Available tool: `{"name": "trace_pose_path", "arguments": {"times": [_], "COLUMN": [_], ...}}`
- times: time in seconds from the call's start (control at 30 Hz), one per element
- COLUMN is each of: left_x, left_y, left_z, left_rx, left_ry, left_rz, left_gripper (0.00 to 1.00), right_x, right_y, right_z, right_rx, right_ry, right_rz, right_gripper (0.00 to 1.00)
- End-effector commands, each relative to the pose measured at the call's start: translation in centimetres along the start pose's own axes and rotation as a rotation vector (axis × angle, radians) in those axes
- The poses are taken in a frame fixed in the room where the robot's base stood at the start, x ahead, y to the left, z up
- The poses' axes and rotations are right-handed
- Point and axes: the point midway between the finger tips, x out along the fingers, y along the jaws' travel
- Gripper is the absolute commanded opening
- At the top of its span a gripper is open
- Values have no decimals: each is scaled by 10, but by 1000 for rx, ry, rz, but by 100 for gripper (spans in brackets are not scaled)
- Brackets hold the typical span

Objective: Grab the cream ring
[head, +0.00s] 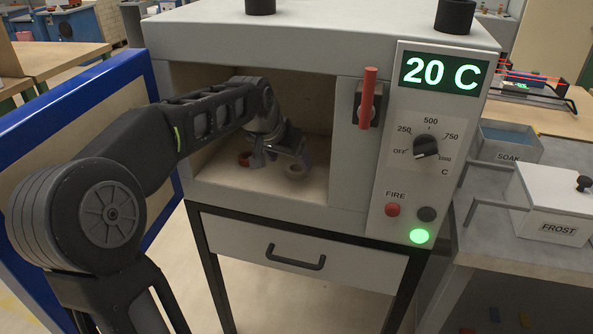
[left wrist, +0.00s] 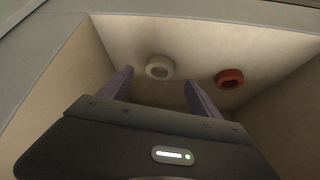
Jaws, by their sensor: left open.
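The cream ring (head: 296,172) lies on the floor of the open kiln chamber, partly covered by my gripper in the head view. In the left wrist view the cream ring (left wrist: 168,67) shows whole, ahead of the gap between my fingers. My left gripper (head: 280,157) is inside the chamber, above the floor. Its two purple-grey fingers (left wrist: 159,79) are spread apart with nothing between them. I cannot tell exactly how far the tips are from the ring. My right gripper is in neither view.
A red ring (head: 244,159) lies left of the cream one; it also shows in the left wrist view (left wrist: 236,77). The chamber walls and roof of the kiln (head: 300,28) close around my arm. The blue-edged door (head: 75,93) stands open at left. The display reads 20 C.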

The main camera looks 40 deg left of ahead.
Motion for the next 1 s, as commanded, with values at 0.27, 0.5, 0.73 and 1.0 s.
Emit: {"name": "trace_pose_path", "arguments": {"times": [0.27,0.5,0.73,1.0], "left_x": [39,47,47,47], "left_y": [0,0,0,0], "left_z": [-1,-2,-2,-2], "left_rx": [1,0,0,0], "left_ry": [-2,1,0,0], "left_rz": [0,0,0,0], "left_gripper": [74,74,74,71], "right_x": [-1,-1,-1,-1], "right_y": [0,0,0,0], "right_z": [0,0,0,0], "right_rx": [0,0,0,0], "right_ry": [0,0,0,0], "right_rz": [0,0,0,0], "right_gripper": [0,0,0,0]}}
